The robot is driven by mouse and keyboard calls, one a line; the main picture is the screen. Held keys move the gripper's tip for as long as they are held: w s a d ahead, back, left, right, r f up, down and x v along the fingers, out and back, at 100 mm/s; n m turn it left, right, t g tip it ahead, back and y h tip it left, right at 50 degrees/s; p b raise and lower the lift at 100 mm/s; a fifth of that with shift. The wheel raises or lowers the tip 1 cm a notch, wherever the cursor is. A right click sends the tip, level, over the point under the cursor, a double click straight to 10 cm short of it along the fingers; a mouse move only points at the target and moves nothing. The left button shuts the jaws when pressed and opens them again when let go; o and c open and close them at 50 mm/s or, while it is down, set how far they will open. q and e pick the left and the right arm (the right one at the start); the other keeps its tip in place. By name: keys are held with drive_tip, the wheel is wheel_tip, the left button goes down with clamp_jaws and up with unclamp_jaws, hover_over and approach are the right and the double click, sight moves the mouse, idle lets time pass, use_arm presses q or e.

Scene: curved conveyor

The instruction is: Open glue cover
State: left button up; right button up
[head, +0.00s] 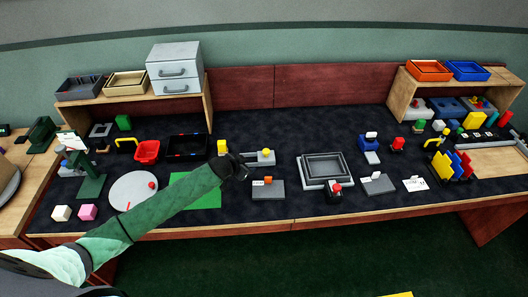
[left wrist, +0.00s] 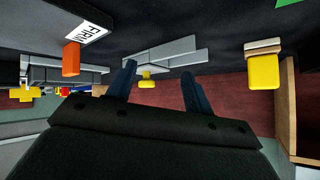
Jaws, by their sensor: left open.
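No part is clearly readable as a glue cover. My left gripper (head: 240,168) is over the middle of the dark mat, at the end of the green arm. In the left wrist view its two dark fingers (left wrist: 161,70) are apart with nothing gripped. A grey bar-shaped fixture (head: 262,159) with a small yellow knob (head: 266,152) lies just right of the gripper. In the left wrist view the fixture (left wrist: 165,55) and knob (left wrist: 147,79) show beyond and between the fingers. My right gripper is not seen.
A grey block (head: 268,190) with a label and orange part sits in front. A green sheet (head: 195,190) lies partly under my arm. The mat between is partly clear.

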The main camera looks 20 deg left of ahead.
sight(266, 151)
use_arm(q)
drive_tip(key=shift+w+d+r+n+t+h, duration=0.1)
drive_tip(key=shift+w+d+n+t+h, duration=0.2)
drive_tip(key=shift+w+t+h, duration=0.35)
drive_tip(key=shift+w+d+r+t+h, duration=0.2)
drive_tip(key=shift+d+r+t+h, duration=0.1)
drive_tip(key=shift+r, duration=0.2)
drive_tip(key=shift+w+d+r+t+h, duration=0.15)
drive_tip(key=shift+w+d+r+h, duration=0.1)
drive_tip(key=shift+r, duration=0.2)
drive_tip(key=shift+w+d+r+t+h, duration=0.15)
drive_tip(key=shift+d+r+t+h, duration=0.15)
drive_tip(key=shift+r, duration=0.25)
drive_tip(key=shift+w+d+f+n+p, duration=0.1)
drive_tip(key=shift+w+d+n+p, duration=0.2)
drive_tip(key=shift+w, duration=0.2)
drive_tip(key=p+x, duration=0.2)
drive_tip(key=x, duration=0.3)
drive_tip(key=shift+w+f, duration=0.15)
drive_tip(key=shift+w, duration=0.05)
drive_tip(key=shift+w+d+f, duration=0.2)
drive_tip(key=shift+w+f, duration=0.1)
drive_tip(key=shift+w, duration=0.15)
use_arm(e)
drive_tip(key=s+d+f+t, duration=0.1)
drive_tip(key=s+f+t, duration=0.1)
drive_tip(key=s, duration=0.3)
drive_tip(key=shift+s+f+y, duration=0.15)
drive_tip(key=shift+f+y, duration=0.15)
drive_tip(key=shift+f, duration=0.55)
